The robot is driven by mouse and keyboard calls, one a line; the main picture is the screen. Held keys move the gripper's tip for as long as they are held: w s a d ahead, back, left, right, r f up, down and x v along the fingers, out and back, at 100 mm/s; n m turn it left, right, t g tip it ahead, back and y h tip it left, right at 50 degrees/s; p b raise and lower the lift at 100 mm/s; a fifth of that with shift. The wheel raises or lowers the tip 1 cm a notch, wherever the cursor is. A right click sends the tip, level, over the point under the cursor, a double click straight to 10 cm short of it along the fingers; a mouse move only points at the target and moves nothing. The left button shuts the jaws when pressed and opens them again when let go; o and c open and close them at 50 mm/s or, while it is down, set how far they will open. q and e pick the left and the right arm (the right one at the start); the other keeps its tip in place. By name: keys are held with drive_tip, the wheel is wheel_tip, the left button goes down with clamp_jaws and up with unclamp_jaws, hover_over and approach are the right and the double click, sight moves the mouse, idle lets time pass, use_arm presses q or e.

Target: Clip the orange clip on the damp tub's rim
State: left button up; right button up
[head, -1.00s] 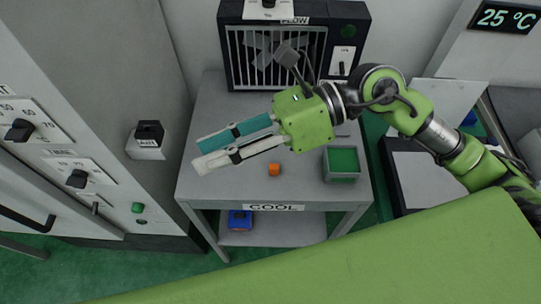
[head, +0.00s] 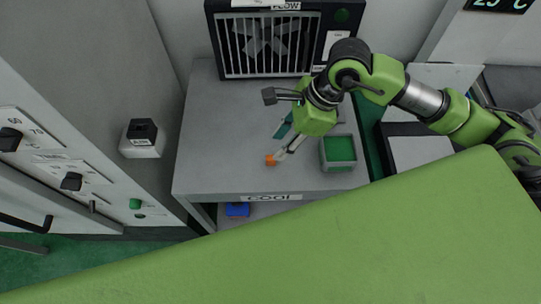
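The small orange clip (head: 270,160) lies on the grey table in the head view, left of a grey tub with a green inside (head: 338,150). I cannot tell from a label whether this is the damp tub. My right gripper (head: 281,145) points down and left over the table. Its pale finger ends right beside the clip, and its teal finger is behind, apart from it. The fingers look open. Whether the pale finger touches the clip is unclear. My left gripper is not in view.
A dark fan unit with a grille (head: 268,45) stands at the back. A panel with knobs (head: 75,180) and a white block with a black top (head: 142,138) are at left. A blue item (head: 237,210) sits below.

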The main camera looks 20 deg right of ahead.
sight(271, 157)
drive_tip(key=x, duration=0.1)
drive_tip(key=p+x, duration=0.1)
drive_tip(key=x, duration=0.1)
drive_tip(key=p+x, duration=0.1)
drive_tip(key=shift+s+a+f, duration=0.3)
drive_tip(key=shift+s+f, duration=0.05)
drive_tip(key=shift+w+a+f, duration=0.1)
drive_tip(key=shift+w+f, duration=0.05)
drive_tip(key=shift+f, duration=0.35)
drive_tip(key=c, duration=0.8)
